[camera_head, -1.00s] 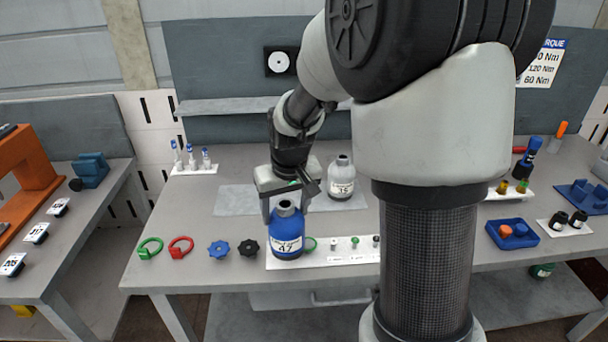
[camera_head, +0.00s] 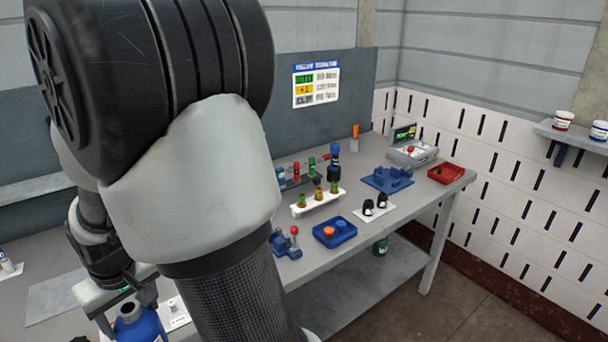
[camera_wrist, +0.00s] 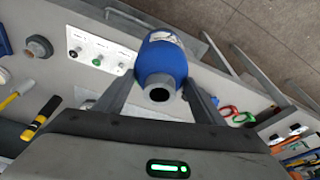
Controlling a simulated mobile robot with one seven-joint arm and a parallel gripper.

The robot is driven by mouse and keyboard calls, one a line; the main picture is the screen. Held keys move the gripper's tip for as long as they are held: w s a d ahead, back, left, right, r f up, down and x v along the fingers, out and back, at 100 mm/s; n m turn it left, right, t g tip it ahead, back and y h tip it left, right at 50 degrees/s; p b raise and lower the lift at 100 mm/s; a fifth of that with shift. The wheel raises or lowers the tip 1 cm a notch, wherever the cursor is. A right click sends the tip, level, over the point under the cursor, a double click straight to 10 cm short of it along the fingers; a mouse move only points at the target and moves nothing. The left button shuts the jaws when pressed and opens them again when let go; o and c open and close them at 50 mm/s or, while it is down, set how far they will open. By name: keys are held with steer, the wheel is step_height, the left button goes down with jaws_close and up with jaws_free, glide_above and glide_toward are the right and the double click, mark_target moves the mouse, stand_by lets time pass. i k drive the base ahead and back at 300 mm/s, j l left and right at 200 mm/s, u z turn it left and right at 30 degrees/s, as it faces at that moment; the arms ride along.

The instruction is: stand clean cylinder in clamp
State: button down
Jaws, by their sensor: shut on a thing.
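The blue cylinder (camera_head: 140,326), a bottle-like body with a grey neck, is at the lower left in the head view, partly cut off by the frame edge. It also shows in the wrist view (camera_wrist: 162,56), its open neck toward the camera. My gripper (camera_head: 128,312) is shut on it, one finger on each side. Whether its base touches the table cannot be told. A small blue device with a red-knobbed lever (camera_head: 286,243), perhaps the clamp, stands at the bench's front edge, right of my arm. A larger blue fixture (camera_head: 388,178) sits farther right.
A white rack (camera_head: 318,198) of coloured-top vials, a blue tray (camera_head: 335,232) and a white card with black caps (camera_head: 375,206) stand on the right bench. A red tray (camera_head: 446,173) and a grey instrument (camera_head: 411,152) are at its far end. My arm hides the middle.

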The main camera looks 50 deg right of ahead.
mark_target(386, 180)
steer(key=k+l, duration=0.15)
steer(key=l, duration=0.4)
steer(key=k+l, duration=0.15)
steer(key=l, duration=0.45)
steer(key=k+l, duration=0.1)
steer(key=l, duration=0.45)
steer(key=k+l, duration=0.15)
steer(key=l, duration=0.4)
steer(key=k+l, duration=0.15)
steer(key=l, duration=0.45)
steer(key=k+l, duration=0.15)
steer(key=l, duration=0.4)
steer(key=k+l, duration=0.1)
steer(key=l, duration=0.45)
steer(key=k+l, duration=0.15)
steer(key=l, duration=0.45)
steer(key=i, duration=0.45)
